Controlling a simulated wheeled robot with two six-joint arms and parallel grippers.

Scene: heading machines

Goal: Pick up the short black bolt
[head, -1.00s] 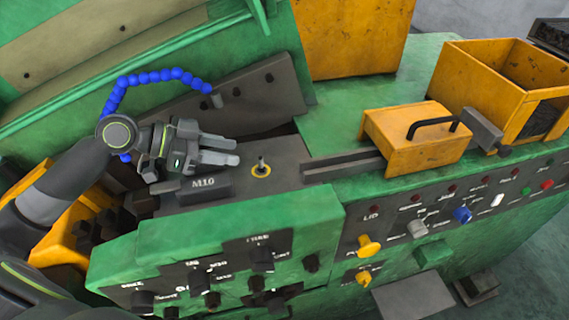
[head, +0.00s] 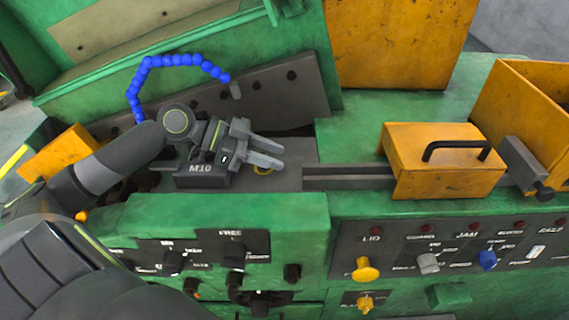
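My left gripper (head: 272,153) comes in from the left over the dark bed of the green machine. Its two grey fingers point right and show a gap between them, so it looks open. Just below the fingertips, part of a yellow ring (head: 262,170) on the bed shows. The small upright piece that stood in this ring earlier is now hidden by the fingers. I cannot make out a short black bolt anywhere, nor anything held between the fingers. My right gripper is not in view.
A dark block marked M10 (head: 202,178) lies under the gripper's wrist. A blue segmented hose (head: 172,60) arches behind. A yellow lidded box with a black handle (head: 440,170) stands right, beside a dark rail (head: 345,177). Control panels with knobs (head: 365,268) line the front.

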